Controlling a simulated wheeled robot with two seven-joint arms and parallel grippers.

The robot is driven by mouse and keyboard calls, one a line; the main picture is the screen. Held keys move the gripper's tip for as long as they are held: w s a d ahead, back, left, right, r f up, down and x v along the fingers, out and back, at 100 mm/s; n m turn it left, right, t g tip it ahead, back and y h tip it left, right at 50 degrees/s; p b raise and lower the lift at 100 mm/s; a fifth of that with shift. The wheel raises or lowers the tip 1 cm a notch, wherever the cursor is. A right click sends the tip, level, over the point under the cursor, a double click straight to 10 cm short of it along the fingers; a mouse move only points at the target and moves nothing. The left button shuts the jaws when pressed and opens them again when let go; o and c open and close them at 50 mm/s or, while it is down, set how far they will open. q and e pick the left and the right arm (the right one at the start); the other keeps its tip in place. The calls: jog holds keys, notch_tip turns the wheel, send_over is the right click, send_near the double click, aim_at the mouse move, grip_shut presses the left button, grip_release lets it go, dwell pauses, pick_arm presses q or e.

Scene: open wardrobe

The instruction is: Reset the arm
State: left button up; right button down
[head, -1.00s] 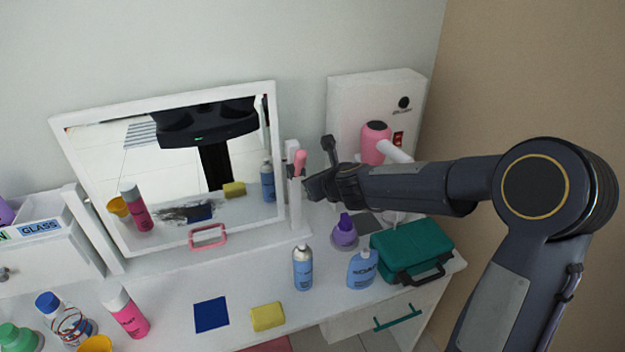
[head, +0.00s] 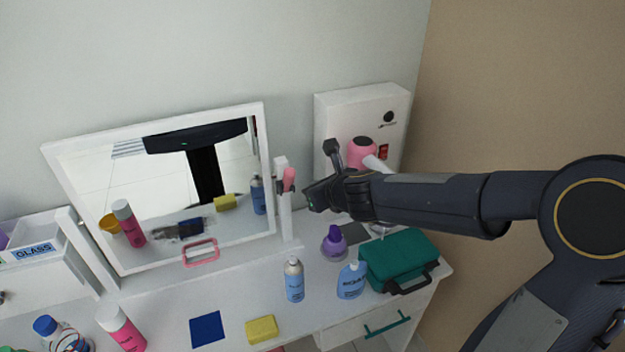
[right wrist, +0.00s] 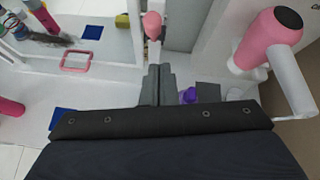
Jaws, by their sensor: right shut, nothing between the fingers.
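My right arm comes in from the right in the head view, stretched over the dressing table. Its gripper (head: 318,197) is near the pink-topped white post at the mirror's right side, above the table and apart from it. In the right wrist view the fingers (right wrist: 158,84) are together with nothing between them. The pink knob (right wrist: 152,24) of the post shows just beyond the fingertips. My left gripper does not show in either view.
A framed mirror (head: 268,165) stands at the back. A pink hair dryer (head: 361,152) hangs by a white wall box (head: 335,105). A purple bottle (head: 334,245), blue bottles, green case (head: 398,258), yellow sponge (head: 261,329) and blue cloth (head: 207,329) are on the table (head: 235,288).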

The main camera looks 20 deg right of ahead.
jog(key=s+a+r+n+y+b, duration=0.1)
jog(key=s+a+r+n+y, duration=0.1)
jog(key=s+n, duration=0.55)
jog(key=s+a+r+n+y+b, duration=0.1)
jog(key=s+a+r+n+y, duration=0.15)
jog(key=s+n, duration=0.5)
jog(key=s+d+f+n+g+h, duration=0.1)
jog(key=s+f+n+g, duration=0.2)
jog(key=s+f+n, duration=0.2)
jog(key=s+d+f+n+g+h, duration=0.1)
jog(key=s+f+n, duration=0.4)
jog(key=s+n, duration=0.6)
jog(key=shift+d+g+b, duration=0.3)
jog(key=shift+d+g, duration=0.2)
jog(key=shift+g, duration=0.5)
